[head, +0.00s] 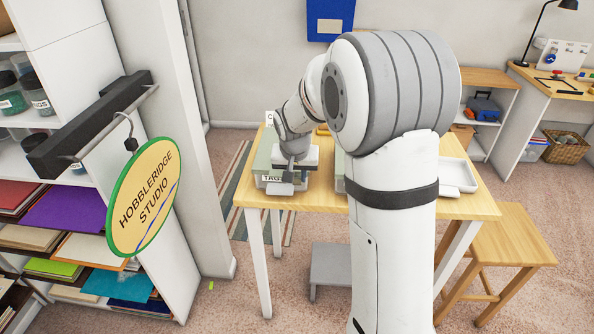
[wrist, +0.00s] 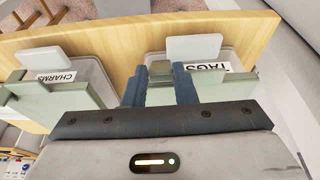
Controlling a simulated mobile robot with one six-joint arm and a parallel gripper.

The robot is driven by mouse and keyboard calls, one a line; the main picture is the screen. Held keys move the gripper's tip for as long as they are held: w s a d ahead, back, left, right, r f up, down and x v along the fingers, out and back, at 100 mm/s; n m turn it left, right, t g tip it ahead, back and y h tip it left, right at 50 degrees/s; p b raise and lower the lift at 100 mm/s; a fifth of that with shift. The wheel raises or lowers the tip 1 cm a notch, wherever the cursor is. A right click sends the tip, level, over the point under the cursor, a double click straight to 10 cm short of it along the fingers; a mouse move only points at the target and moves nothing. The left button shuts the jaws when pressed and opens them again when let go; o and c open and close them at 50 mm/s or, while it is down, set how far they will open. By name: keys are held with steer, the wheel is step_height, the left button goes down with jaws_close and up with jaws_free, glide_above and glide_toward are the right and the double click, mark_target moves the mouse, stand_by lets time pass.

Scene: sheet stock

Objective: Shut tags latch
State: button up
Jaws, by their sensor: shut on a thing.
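The tags box (head: 263,180) stands on the left part of the wooden table in the head view, its front label partly hidden by my gripper. In the wrist view its label (wrist: 207,67) reads TAGS, upside down. A pale flat flap, seemingly the latch (wrist: 194,48), sticks out at its front. My gripper (wrist: 160,80) is at this box, its blue fingers shut on a small grey-green piece (wrist: 160,68). I cannot tell whether this piece belongs to the lid. Part of a grey-green panel (wrist: 238,92) shows beside the fingers; my gripper body hides the rest.
A charms box with a label (wrist: 56,76) and a similar pale flap (wrist: 33,58) stands beside it. A white tray (head: 458,177) lies at the table's right. A wooden stool (head: 505,236) stands right of the table, and a hanging studio sign (head: 144,196) is at left.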

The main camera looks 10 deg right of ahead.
steer(key=g+p, duration=0.1)
steer(key=p, duration=0.1)
steer(key=w+r+g+p, duration=0.1)
steer(key=p, duration=0.1)
steer(key=w+g+p, duration=0.1)
steer(key=p, duration=0.1)
steer(key=shift+w+d+r+y, duration=0.15)
steer(key=shift+d+r+y, duration=0.1)
steer(key=shift+d+y, duration=0.15)
steer(key=w+g+p, duration=0.1)
steer(key=p, duration=0.1)
steer(key=shift+p, duration=0.3)
steer(key=shift+w+d+f+g+y+p, duration=0.15)
steer(key=shift+w+g+y+p, duration=0.15)
steer(key=shift+g+p, duration=0.3)
steer(key=shift+w+d+f+g+y+p, duration=0.1)
steer(key=shift+w+g+y+p, duration=0.1)
steer(key=shift+w+g+p, duration=0.25)
steer(key=shift+s, duration=0.1)
steer(key=o, duration=1)
